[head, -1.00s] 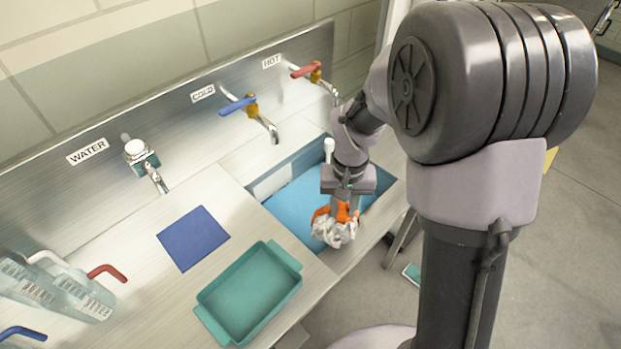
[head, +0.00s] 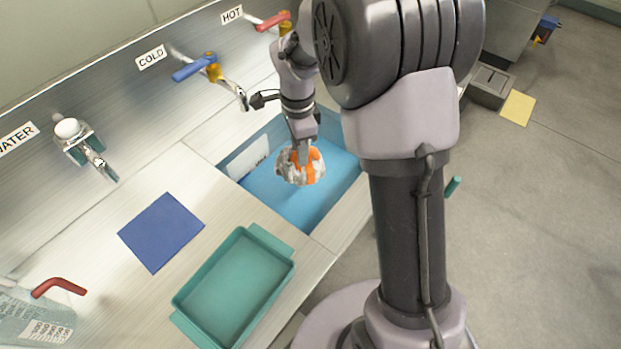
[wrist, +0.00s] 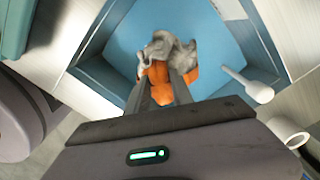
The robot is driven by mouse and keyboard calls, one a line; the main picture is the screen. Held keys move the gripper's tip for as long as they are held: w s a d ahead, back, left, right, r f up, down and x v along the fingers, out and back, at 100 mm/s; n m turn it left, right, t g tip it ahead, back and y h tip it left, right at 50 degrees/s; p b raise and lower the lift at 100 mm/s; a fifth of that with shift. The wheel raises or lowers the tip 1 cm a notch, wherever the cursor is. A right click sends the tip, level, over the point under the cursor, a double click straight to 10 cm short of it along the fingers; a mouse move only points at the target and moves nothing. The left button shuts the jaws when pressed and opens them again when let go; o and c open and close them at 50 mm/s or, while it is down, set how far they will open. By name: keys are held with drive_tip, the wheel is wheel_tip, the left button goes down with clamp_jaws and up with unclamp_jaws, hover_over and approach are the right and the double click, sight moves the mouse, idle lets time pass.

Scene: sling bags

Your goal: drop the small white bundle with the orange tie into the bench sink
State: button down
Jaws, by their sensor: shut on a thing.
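The small white bundle with the orange tie (head: 290,172) is held by my gripper (head: 303,152) over the blue-floored bench sink (head: 337,178). In the wrist view my gripper (wrist: 160,85) is shut on the bundle's orange part (wrist: 160,72), and its crumpled white part (wrist: 172,48) shows beyond the fingers. The blue sink floor (wrist: 130,40) lies below the bundle there. I cannot tell how high above the floor it hangs.
A teal tray (head: 235,285) and a blue square mat (head: 161,232) lie on the steel bench left of the sink. Taps with blue (head: 195,68) and red (head: 272,22) handles stand behind it. A white handled object (wrist: 247,85) shows at the sink's right in the wrist view.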

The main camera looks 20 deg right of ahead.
wheel_tip(320, 180, down, 3)
drive_tip(key=shift+r+b, duration=0.1)
drive_tip(key=shift+b, duration=0.55)
drive_tip(key=c, duration=1)
unclamp_jaws()
drive_tip(key=shift+r, duration=0.1)
drive_tip(key=shift+c, duration=0.2)
wheel_tip(320, 180, up, 17)
drive_tip(key=p, duration=0.7)
drive_tip(key=shift+r, duration=0.2)
drive_tip(key=s+a+r+n+t+y+b, duration=0.1)
drive_tip(key=s+r+n+t, duration=0.1)
drive_tip(key=s+r+n, duration=0.35)
drive_tip(key=s+a+r+n+t, duration=0.1)
drive_tip(key=s+r+n, duration=0.1)
drive_tip(key=s, duration=0.6)
drive_tip(key=s+a+f+n+t+y, duration=0.1)
drive_tip(key=s+a+f+n+t, duration=0.1)
drive_tip(key=s+n, duration=0.4)
drive_tip(key=s, duration=0.3)
drive_tip(key=shift+s+f+t, duration=0.15)
drive_tip(key=shift+s+t, duration=0.2)
drive_tip(key=shift+t, duration=0.05)
